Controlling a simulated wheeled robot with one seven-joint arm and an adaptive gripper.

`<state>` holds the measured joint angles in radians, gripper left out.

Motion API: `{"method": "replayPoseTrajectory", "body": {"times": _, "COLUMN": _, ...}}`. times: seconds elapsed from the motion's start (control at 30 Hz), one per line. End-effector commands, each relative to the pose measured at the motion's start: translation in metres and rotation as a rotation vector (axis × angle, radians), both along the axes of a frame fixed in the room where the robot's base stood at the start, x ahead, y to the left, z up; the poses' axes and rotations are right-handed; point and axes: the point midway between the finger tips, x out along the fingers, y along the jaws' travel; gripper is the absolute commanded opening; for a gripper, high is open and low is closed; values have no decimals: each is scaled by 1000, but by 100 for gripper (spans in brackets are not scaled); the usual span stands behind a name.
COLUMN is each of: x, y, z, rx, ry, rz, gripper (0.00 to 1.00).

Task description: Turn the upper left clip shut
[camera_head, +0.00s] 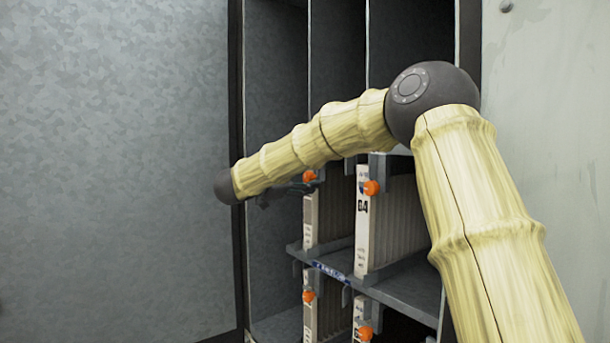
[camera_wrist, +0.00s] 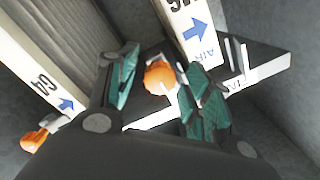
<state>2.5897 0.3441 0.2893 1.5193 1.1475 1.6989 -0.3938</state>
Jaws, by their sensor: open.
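The upper left clip (camera_head: 309,176) is a small orange knob at the top of the left filter's white edge in the head view. In the wrist view the orange clip (camera_wrist: 160,77) sits between my two teal-padded fingers. My gripper (camera_wrist: 162,70) is open around it, with a finger on each side; I cannot tell whether either touches it. In the head view my dark gripper (camera_head: 288,188) reaches in from the left, just below and beside the clip. The clip's turn angle is hard to judge.
Lower clips (camera_head: 308,297) sit under the shelf (camera_head: 400,285). The cabinet's left wall (camera_head: 272,120) is close to my wrist.

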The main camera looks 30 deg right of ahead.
Motion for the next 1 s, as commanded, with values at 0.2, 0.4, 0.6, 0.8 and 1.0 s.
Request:
{"method": "replayPoseTrajectory", "body": {"times": 0.2, "x": 1, "y": -3, "z": 0, "rx": -1, "ry": 0, "rz": 1, "gripper": 50}}
{"method": "replayPoseTrajectory", "body": {"times": 0.4, "x": 1, "y": -3, "z": 0, "rx": -1, "ry": 0, "rz": 1, "gripper": 39}}
{"method": "replayPoseTrajectory", "body": {"times": 0.6, "x": 1, "y": -3, "z": 0, "rx": -1, "ry": 0, "rz": 1, "gripper": 4}}
{"method": "replayPoseTrajectory", "body": {"times": 0.8, "x": 1, "y": -3, "z": 0, "rx": -1, "ry": 7, "rz": 1, "gripper": 4}}
{"method": "replayPoseTrajectory", "body": {"times": 1.0, "x": 1, "y": -2, "z": 2, "rx": -6, "ry": 63, "rz": 2, "gripper": 4}}
